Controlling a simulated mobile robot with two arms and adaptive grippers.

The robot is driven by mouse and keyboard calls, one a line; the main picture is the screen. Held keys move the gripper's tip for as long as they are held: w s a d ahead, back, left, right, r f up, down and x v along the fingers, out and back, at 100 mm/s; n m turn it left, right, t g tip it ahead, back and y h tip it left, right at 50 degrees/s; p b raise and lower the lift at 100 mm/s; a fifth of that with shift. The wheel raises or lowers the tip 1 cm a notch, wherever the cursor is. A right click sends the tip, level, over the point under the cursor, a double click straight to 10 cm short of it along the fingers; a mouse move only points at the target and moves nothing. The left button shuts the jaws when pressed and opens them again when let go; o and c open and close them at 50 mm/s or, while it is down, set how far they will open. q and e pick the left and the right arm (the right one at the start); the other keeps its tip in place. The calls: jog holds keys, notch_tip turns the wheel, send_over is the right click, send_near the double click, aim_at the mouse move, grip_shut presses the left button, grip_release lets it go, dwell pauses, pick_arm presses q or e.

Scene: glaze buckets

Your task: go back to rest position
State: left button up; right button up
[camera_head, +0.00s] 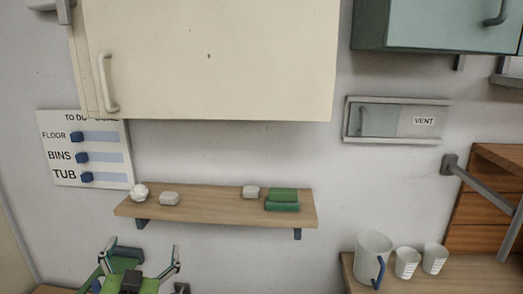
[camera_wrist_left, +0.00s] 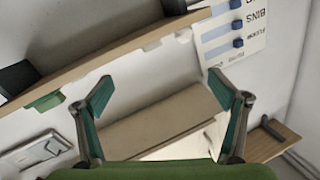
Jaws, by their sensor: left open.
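My left gripper (camera_head: 143,250) is at the bottom left of the head view, below the wooden wall shelf (camera_head: 225,208). Its two fingers are spread wide and nothing is between them. I cannot tell how far the fingers are from these surfaces. My right gripper is in neither view.
The shelf holds a white ball (camera_head: 140,192), small pale blocks (camera_head: 169,199) and a green folded item (camera_head: 282,199). A cream cabinet (camera_head: 210,60) hangs above. A white pitcher (camera_head: 371,258) and two cups (camera_head: 406,263) stand at lower right. A slider board (camera_head: 62,135) hangs left.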

pick_arm(q)
jog(key=s+d+f+g, duration=0.1)
jog(key=s+f+g, duration=0.2)
jog(key=s+f, duration=0.45)
jog(key=s+f+g, duration=0.3)
jog(key=s+f, duration=0.1)
jog(key=f, duration=0.6)
jog(key=s+d+f+g+h, duration=0.25)
jog(key=s+f+g, duration=0.2)
jog(key=s, duration=0.55)
jog(key=s+d+f+g+h, duration=0.1)
jog(key=s+d+f+g, duration=0.2)
jog(key=s+f, duration=0.5)
jog(key=s+f+m+g+b, duration=0.1)
jog(key=s+f, duration=0.1)
jog(key=f, duration=1.2)
jog(key=s+f+g+b, duration=0.1)
jog(key=s+f, duration=0.2)
jog(key=f, duration=1.1)
jog(key=s+a+f+b, duration=0.1)
jog(key=s+a+f, duration=0.2)
jog(key=s+f, duration=1.3)
jog(key=shift+g, duration=0.45)
